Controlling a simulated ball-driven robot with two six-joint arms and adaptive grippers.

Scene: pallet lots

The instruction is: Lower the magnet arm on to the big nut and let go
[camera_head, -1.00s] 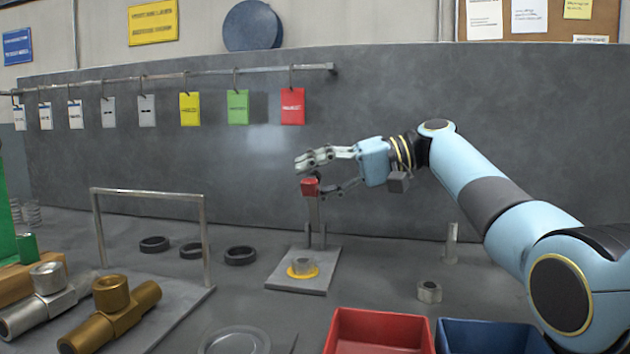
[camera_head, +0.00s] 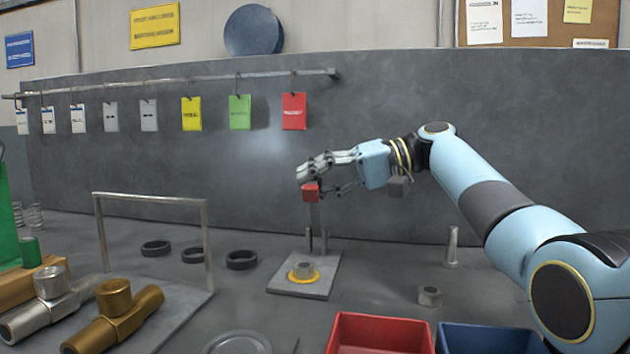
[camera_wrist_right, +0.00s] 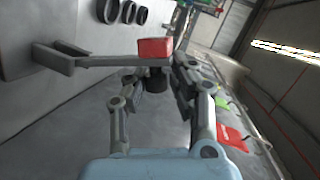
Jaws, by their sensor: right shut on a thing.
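A big nut (camera_head: 304,269) sits on a yellow ring on that plate, below the block. My right gripper (camera_head: 325,181) is shut on the magnet arm at its red-block end. In the right wrist view the red block and a dark round piece under it (camera_wrist_right: 155,80) lie between my fingers (camera_wrist_right: 152,88), and the bar runs off to the left. My left gripper is not in view.
A smaller nut (camera_head: 430,296) and a metal post (camera_head: 451,247) stand to the right. Red (camera_head: 380,333) and blue (camera_head: 490,339) bins are in front. Black rings (camera_head: 242,260), a metal frame (camera_head: 207,245) and pipe fittings (camera_head: 115,310) are left. A grey wall (camera_head: 400,100) stands behind.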

